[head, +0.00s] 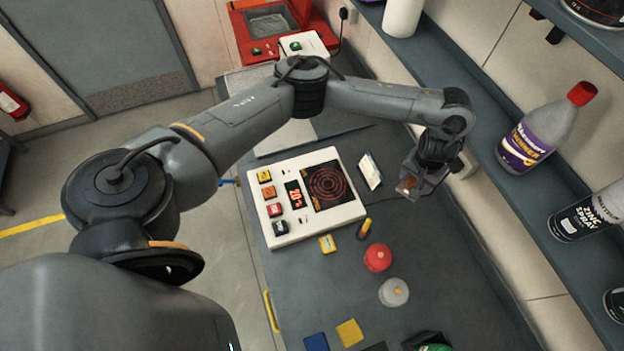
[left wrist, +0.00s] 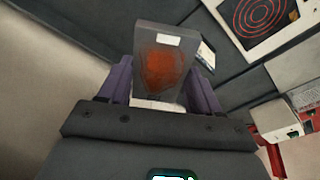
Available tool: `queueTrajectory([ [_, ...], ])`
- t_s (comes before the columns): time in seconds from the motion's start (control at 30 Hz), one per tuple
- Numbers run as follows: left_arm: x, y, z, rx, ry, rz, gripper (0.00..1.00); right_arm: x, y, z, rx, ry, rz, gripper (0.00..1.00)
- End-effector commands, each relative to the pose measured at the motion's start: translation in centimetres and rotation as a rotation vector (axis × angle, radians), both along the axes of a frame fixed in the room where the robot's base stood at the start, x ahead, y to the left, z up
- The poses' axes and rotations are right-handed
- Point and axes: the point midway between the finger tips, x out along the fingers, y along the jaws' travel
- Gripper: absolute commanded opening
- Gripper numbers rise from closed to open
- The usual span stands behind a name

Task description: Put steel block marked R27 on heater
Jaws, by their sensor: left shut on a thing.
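My left gripper (head: 420,180) is shut on a grey block with a rusty orange face, held in the air right of the heater. In the left wrist view the block (left wrist: 160,68) sits between the purple-grey fingers of the gripper (left wrist: 160,90). A small pale label is on its top edge; no marking is readable. The heater (head: 288,219) is a white box with several coloured buttons, a display reading about 20 and a dark plate with red rings. The plate (head: 330,185) is bare. The heater also shows in the left wrist view (left wrist: 275,42). My right gripper is out of view.
A small propped card (head: 370,170) stands between heater and gripper. A red knob-like object (head: 377,257), a grey one (head: 394,292) and several small coloured blocks lie in front. A shelf (head: 520,190) with bottles and cans runs along the right.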

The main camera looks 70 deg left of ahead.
Motion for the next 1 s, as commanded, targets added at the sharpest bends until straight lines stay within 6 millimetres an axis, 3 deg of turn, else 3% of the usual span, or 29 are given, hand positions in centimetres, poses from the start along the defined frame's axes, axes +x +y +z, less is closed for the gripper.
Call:
queueTrajectory([
  [0.07,1.0,0.8,-1.5,-0.002,0.003,0.103,0.0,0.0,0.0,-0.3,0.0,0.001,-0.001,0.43],
  [0.17,1.0,2.6,-4.4,-0.003,0.011,0.25,0.0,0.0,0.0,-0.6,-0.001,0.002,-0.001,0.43],
  [0.5,-2.9,8.7,-10.5,0.0,0.006,0.508,0.0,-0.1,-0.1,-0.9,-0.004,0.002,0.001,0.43],
  [0.7,-4.9,11.1,-12.2,-0.001,0.003,0.586,0.0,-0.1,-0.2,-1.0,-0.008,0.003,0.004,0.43],
  [1.0,-6.3,12.8,-13.3,0.0,-0.001,0.631,0.0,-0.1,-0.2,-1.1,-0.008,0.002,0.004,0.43],
])
